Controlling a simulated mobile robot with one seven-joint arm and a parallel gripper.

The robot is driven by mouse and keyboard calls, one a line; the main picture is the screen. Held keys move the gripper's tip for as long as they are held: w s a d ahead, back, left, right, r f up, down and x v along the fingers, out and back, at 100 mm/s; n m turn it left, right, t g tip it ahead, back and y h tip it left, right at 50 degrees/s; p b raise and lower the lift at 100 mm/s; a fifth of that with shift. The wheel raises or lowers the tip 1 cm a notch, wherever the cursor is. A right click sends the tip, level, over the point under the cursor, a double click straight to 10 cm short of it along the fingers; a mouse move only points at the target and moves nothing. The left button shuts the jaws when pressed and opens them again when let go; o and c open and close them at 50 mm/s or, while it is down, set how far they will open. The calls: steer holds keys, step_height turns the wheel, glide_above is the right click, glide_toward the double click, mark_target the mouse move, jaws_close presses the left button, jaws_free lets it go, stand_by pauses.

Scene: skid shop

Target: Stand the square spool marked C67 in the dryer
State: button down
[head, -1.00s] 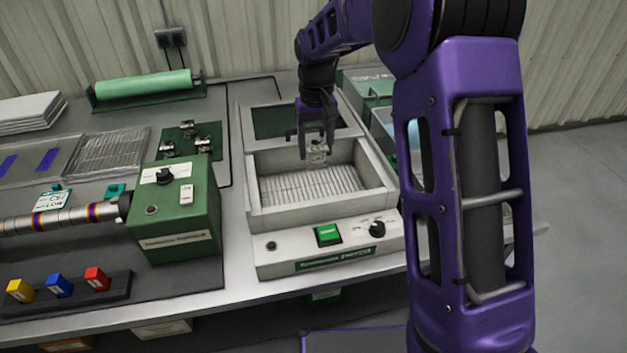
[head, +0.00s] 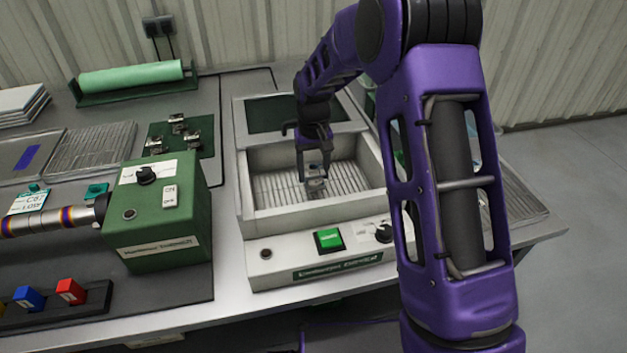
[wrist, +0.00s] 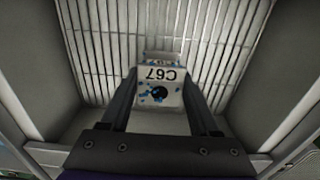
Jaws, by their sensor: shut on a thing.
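My gripper (head: 314,176) is shut on the square spool marked C67 (wrist: 160,86), one finger on each side of it. In the wrist view the spool's pale face shows the label upside down, a dark hole and blue specks. In the head view the spool (head: 316,187) is small and grey between the fingertips. It is inside the walls of the dryer (head: 258,220), low over the slatted floor. I cannot tell whether it touches the slats. The dryer is a pale open box with a green button (head: 328,240) and a dark knob on its front.
A green control box (head: 160,225) with a banded metal tube stands left of the dryer. A green mat (head: 180,138) with several small metal pieces lies behind it. Red (head: 71,291) and blue (head: 28,298) blocks sit at front left. A slatted rack (head: 515,190) is at right.

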mark_target(314, 179)
steer(key=shift+f, duration=1.4)
steer(key=shift+f, duration=0.15)
steer(key=shift+c, duration=0.6)
jaws_free()
step_height(314, 179, up, 12)
steer(key=shift+r+p, duration=0.2)
steer(key=shift+p, duration=0.6)
